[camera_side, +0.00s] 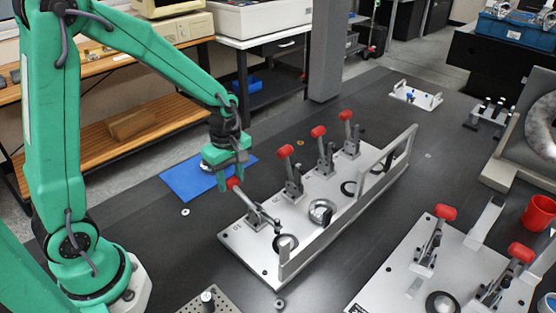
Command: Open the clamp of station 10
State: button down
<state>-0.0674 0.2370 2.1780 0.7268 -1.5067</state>
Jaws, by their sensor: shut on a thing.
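The clamp of station 10 (262,216) is the nearest of several clamps on the long light-grey fixture plate (245,245). Its lever leans over to the left, low above the plate, and ends in a red grip (234,185). Its bar reaches toward a dark ring (285,243) near the front rail. My gripper (230,180) points down at the lever's end and is shut on the red grip, partly hiding it. The exact finger contact is too small to see.
Other clamps with upright red handles (285,152) stand further along the plate. A raised rail (345,205) runs along its right side. A blue mat (195,180) lies behind my gripper. A second clamp plate (400,280) is at lower right. Dark table is clear on the left.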

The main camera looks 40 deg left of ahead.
aim_at(241, 193)
jog(key=shift+d+r, duration=0.7)
jog(key=shift+r, duration=0.1)
jog(key=shift+d+r, duration=0.95)
jog(key=shift+d, duration=0.25)
jog(key=shift+d+r, duration=0.2)
jog(key=shift+d, duration=0.3)
jog(key=shift+d+r, duration=0.2)
jog(key=shift+d, duration=0.25)
jog(key=shift+d+r, duration=0.15)
jog(key=shift+d, duration=1)
jog(key=c, duration=0.9)
grip_release()
jog(key=shift+r, duration=0.15)
